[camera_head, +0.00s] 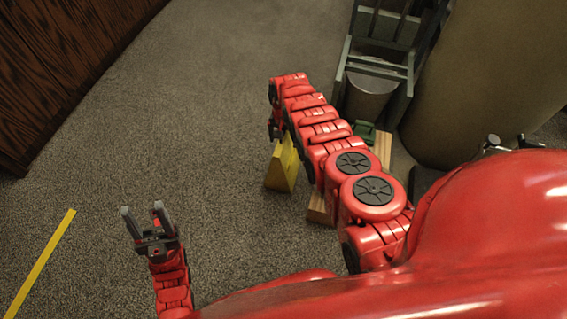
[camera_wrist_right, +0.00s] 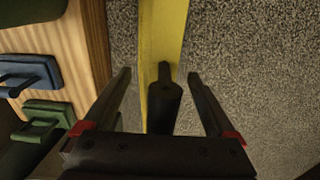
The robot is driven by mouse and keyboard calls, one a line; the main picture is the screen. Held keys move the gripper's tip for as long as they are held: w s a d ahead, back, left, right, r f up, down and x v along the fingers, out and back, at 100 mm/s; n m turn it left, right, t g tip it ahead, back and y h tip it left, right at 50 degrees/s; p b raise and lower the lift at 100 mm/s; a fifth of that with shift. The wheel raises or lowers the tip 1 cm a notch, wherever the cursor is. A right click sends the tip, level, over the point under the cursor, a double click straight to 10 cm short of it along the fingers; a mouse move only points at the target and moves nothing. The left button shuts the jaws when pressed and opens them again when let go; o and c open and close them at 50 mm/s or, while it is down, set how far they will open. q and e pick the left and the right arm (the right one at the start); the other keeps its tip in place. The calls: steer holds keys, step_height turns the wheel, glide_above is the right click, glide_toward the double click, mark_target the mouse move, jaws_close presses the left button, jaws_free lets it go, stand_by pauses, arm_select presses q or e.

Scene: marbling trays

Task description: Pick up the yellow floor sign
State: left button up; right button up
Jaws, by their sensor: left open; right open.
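The yellow floor sign (camera_head: 283,165) stands on the carpet just left of my right arm in the head view. In the right wrist view its narrow yellow edge (camera_wrist_right: 163,35) runs down between the fingers. My right gripper (camera_wrist_right: 159,77) is open, with one finger on each side of the yellow strip. A dark cylinder (camera_wrist_right: 164,106) lies between the fingers; I cannot tell what it belongs to. In the head view my right gripper (camera_head: 274,128) is partly hidden, at the sign's top. My left gripper (camera_head: 142,208) is open and empty over the carpet.
A wooden-edged object (camera_wrist_right: 95,50) with blue (camera_wrist_right: 28,73) and green (camera_wrist_right: 43,121) pieces lies left of the sign in the wrist view. A grey-green frame (camera_head: 378,66) holds a bucket (camera_head: 368,96). A dark wood cabinet (camera_head: 50,60) stands left.

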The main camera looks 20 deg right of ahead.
steer(key=shift+f, duration=0.3)
jaws_close()
stand_by(0.4)
